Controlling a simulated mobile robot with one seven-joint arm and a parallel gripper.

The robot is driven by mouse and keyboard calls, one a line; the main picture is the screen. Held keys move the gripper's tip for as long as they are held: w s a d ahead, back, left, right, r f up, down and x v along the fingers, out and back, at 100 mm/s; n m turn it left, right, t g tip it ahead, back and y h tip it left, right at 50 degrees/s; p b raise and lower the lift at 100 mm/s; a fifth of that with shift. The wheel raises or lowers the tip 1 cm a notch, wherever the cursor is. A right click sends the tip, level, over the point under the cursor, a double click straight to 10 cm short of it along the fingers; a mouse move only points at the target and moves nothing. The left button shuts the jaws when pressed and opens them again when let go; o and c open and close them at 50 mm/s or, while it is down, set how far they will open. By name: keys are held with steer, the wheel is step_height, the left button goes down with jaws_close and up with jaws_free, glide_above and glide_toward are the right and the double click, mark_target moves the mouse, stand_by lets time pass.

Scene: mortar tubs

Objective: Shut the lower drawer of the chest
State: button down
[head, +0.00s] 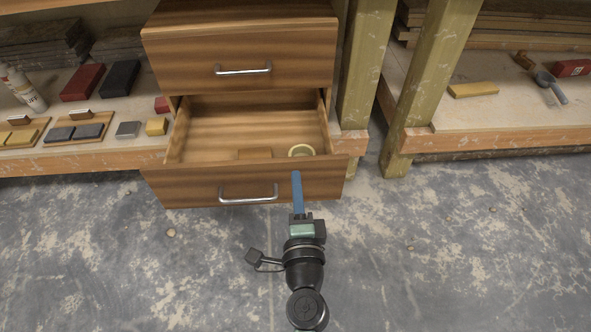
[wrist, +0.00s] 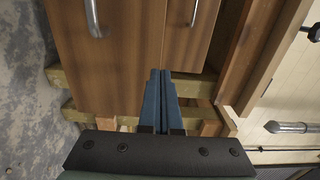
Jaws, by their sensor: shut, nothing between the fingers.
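The wooden chest (head: 240,9) stands between the workbenches. Its lower drawer (head: 215,186) is pulled out in the head view, with its inside showing and a metal handle (head: 248,197) on its front. The upper drawer (head: 190,62) above has a similar handle. My gripper (head: 297,173) has its blue fingers together and empty, at the lower drawer's front, right of the handle. In the wrist view the shut fingertips (wrist: 160,72) overlap the lower drawer's front (wrist: 115,65) near its edge by the upper drawer's front (wrist: 187,45). I cannot tell whether they touch it.
A small wooden block (head: 255,154) and a pale ring (head: 301,150) lie in the lower drawer. A wooden post (head: 362,70) stands just right of the chest. The left bench holds several coloured blocks and a bottle (head: 22,88). The concrete floor (head: 420,260) in front is clear.

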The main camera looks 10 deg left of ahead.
mark_target(294, 162)
steer(key=shift+x, duration=1.45)
